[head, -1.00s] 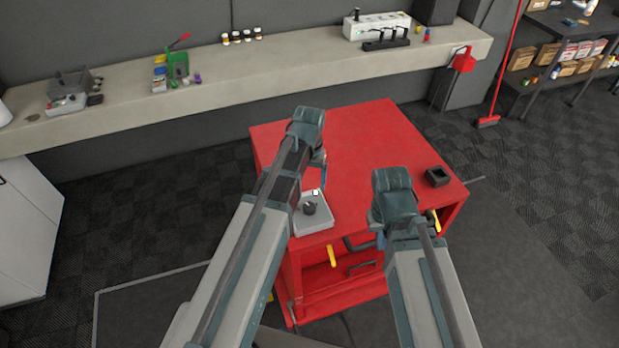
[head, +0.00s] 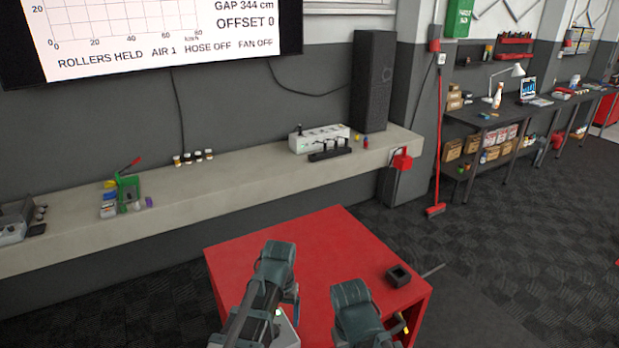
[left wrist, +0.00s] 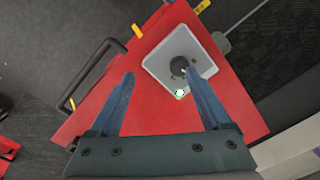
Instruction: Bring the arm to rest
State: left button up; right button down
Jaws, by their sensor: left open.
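My left arm reaches over the red cart (head: 335,235) in the head view. My left gripper (head: 291,303) points down there and is partly hidden by its own wrist. A grey box with a dark knob (left wrist: 180,66) lies on the cart by the right-hand finger. My right arm's wrist shows beside the left one at the cart's front; its fingers are hidden.
A long bench (head: 240,165) runs along the wall, bearing a green press (head: 128,190) and a white box (head: 318,138). The cart top's rear is clear.

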pick_arm(q)
jog(key=s+d+f+m+b, duration=0.3)
jog(key=s+d+f+b, duration=0.3)
jog(key=s+f+b, duration=0.2)
notch_tip(320, 180, down, 3)
jog(key=shift+s+d+r+y, duration=0.15)
jog(key=shift+s+y, duration=0.25)
jog(key=shift+s, duration=0.85)
pick_arm(e)
notch_tip(320, 180, down, 11)
